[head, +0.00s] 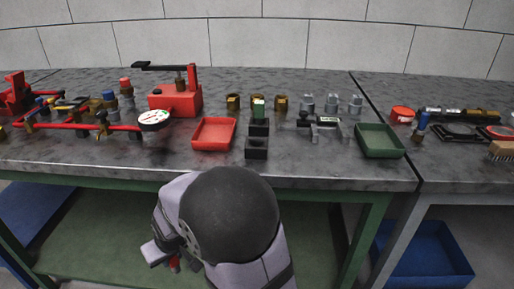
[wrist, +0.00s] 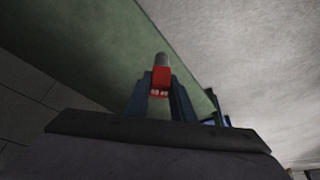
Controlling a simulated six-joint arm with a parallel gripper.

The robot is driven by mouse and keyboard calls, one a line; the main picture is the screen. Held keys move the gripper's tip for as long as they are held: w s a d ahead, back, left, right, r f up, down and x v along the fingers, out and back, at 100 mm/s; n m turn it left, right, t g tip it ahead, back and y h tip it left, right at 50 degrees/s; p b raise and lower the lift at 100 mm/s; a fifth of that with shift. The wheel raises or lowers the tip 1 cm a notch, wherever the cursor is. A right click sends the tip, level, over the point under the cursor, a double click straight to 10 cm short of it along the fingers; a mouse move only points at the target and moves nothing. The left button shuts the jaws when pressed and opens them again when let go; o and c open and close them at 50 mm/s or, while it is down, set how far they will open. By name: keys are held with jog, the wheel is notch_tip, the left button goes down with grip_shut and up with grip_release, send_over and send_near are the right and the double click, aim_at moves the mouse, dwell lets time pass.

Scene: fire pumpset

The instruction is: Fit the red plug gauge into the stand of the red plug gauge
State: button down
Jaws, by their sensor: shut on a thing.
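The red plug gauge (wrist: 160,77) has a red body with pale lettering and a grey cylindrical tip. My gripper (wrist: 160,98) is shut on its red body in the wrist view, with the grey tip standing out beyond the fingers. In the head view a small red bit (head: 175,264) shows at my gripper, low in front of the bench; my arm hides part of it. A black stand (head: 257,150) at the bench front looks empty. Labels are too small to read.
A red tray (head: 214,147) lies left of the stands and a green tray (head: 380,154) to the right. Brass fittings (head: 257,101), grey fittings (head: 331,104) and a red pump (head: 175,99) stand behind. The bench front edge (head: 330,185) lies between my gripper and the stands.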

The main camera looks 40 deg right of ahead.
jog(key=shift+r, duration=0.1)
jog(key=s+d+r+p, duration=0.2)
jog(key=r+p, duration=1.5)
jog(key=p, duration=0.2)
jog(key=s+d+r+p, duration=0.1)
jog(key=d+r+p, duration=0.1)
jog(key=r+p, duration=1.6)
jog(key=s+d+r+n+y+p, duration=0.1)
jog(key=d+r+n, duration=0.2)
jog(key=d, duration=0.4)
jog(key=s+d+r+n+g+y+p, duration=0.1)
jog(key=s+d+r+n, duration=0.15)
jog(key=d, duration=0.45)
jog(key=s+d+r+n+y+p, duration=0.1)
jog(key=d+r+n+p, duration=0.1)
jog(key=d+r+n, duration=0.35)
jog(key=shift+w+d+f+m+p, duration=0.15)
jog(key=shift+f+m+p, duration=0.25)
jog(key=shift+f, duration=1.5)
jog(key=shift+d+f+m+p, duration=0.25)
jog(key=shift+f+p, duration=0.25)
jog(key=shift+f, duration=1.35)
jog(key=shift+w+d+f+m+p, duration=0.1)
jog(key=shift+f+m+p, duration=0.3)
jog(key=shift+f, duration=1.5)
jog(key=shift+f, duration=0.2)
jog(key=c, duration=1.5)
grip_release()
jog(key=shift+c, duration=0.2)
